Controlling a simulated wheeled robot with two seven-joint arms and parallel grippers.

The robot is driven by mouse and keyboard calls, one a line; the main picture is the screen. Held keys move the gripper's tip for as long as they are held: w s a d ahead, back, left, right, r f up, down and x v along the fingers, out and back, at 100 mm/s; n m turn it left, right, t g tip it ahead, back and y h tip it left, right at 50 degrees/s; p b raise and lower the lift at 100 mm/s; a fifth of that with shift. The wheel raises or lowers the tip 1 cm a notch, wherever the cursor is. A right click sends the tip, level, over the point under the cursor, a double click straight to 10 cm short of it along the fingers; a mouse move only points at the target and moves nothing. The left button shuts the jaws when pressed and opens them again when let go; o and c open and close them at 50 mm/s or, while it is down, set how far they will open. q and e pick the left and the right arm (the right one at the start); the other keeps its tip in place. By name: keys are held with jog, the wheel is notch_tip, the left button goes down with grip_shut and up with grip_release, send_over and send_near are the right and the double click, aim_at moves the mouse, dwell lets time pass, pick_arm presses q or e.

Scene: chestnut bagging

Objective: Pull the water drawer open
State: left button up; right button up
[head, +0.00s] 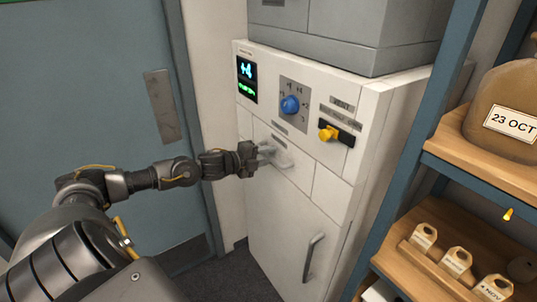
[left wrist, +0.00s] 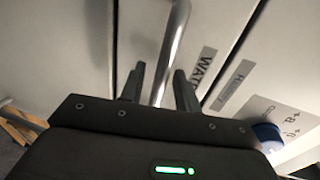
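The water drawer (head: 297,170) is a white panel in the upper front of the white cabinet, and its front looks flush with the cabinet. Its pale bar handle (head: 284,158) shows just beyond my left gripper (head: 264,153). In the left wrist view the metal handle (left wrist: 176,45) runs between the two dark fingers of my left gripper (left wrist: 160,85). The fingers are apart, with a gap visible beside the bar, so they are around it but not closed on it. A label (left wrist: 203,70) starting "WAT" lies beside the handle. My right gripper is in neither view.
Above the drawer are a lit display (head: 247,80), a blue knob (head: 290,105) and a yellow lever (head: 328,132). A lower door handle (head: 313,257) sits below. Blue-framed shelves (head: 505,170) with bags stand at right, and a blue door (head: 90,110) at left.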

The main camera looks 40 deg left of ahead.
pick_arm(q)
jog(key=shift+w+d, duration=0.1)
jog(key=shift+w, duration=0.1)
grip_shut()
